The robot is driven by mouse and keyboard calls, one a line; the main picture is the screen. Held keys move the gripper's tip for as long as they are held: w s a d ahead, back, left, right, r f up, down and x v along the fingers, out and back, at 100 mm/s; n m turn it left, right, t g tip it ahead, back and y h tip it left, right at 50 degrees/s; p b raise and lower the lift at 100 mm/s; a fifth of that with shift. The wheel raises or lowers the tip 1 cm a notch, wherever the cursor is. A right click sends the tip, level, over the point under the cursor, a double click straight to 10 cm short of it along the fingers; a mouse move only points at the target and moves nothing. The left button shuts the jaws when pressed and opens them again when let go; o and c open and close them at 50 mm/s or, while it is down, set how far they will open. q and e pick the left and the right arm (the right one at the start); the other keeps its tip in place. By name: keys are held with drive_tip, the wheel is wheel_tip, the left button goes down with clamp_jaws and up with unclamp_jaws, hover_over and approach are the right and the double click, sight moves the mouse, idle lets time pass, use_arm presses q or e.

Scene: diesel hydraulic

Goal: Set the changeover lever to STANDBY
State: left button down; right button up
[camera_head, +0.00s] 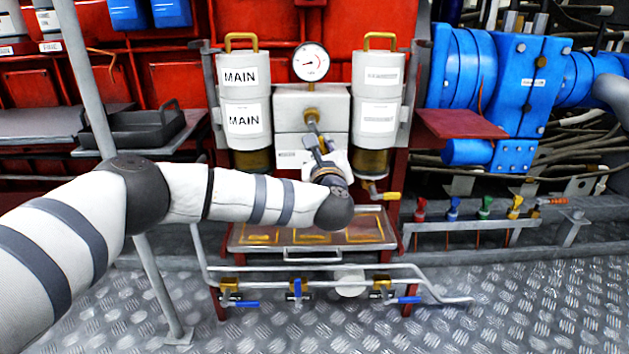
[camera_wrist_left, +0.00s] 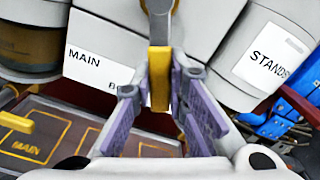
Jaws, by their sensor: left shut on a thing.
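My left gripper (camera_head: 322,148) is in front of the block at the lever's lower end. In the left wrist view, the yellow lever grip (camera_wrist_left: 159,80) lies between the purple-padded fingers of the gripper (camera_wrist_left: 162,92), which are shut on it. A plate reading MAIN (camera_wrist_left: 95,68) is left of the lever. My right gripper is not in view.
The left canister (camera_head: 241,95) has MAIN labels; the right canister (camera_head: 378,95) has labels too small to read. A gauge (camera_head: 311,62) sits above the block. A drip tray (camera_head: 349,236) and pipes with blue-handled valves (camera_head: 298,290) are below. A yellow-handled valve (camera_head: 386,195) is close right.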

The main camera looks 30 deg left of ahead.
use_arm(q)
drive_tip(key=shift+w+d+f+n+b, duration=0.2)
drive_tip(key=shift+d+n+b, duration=0.2)
drive_tip(key=shift+n+b, duration=0.4)
drive_tip(key=shift+w+d+r+n, duration=0.15)
drive_tip(key=shift+r+n, duration=0.1)
drive_tip(key=shift+n, duration=0.15)
drive_tip(key=shift+w+d+r+n+b, duration=0.1)
drive_tip(key=shift+d+r+n+b, duration=0.1)
drive_tip(key=shift+r+n+b, duration=0.3)
drive_tip(key=shift+w+d+r+n+b, duration=0.1)
drive_tip(key=shift+d+r+n+b, duration=0.05)
drive_tip(key=shift+n+b, duration=0.5)
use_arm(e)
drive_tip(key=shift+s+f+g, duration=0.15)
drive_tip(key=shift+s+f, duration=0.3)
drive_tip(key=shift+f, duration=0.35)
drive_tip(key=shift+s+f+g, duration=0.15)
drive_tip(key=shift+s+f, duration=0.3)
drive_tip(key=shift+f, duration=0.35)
use_arm(q)
drive_tip(key=shift+r+n, duration=0.1)
drive_tip(key=shift+n, duration=0.15)
drive_tip(key=c, duration=1.6)
unclamp_jaws()
drive_tip(key=shift+o, duration=0.2)
drive_tip(key=v, duration=1.2)
drive_tip(key=shift+s, duration=0.1)
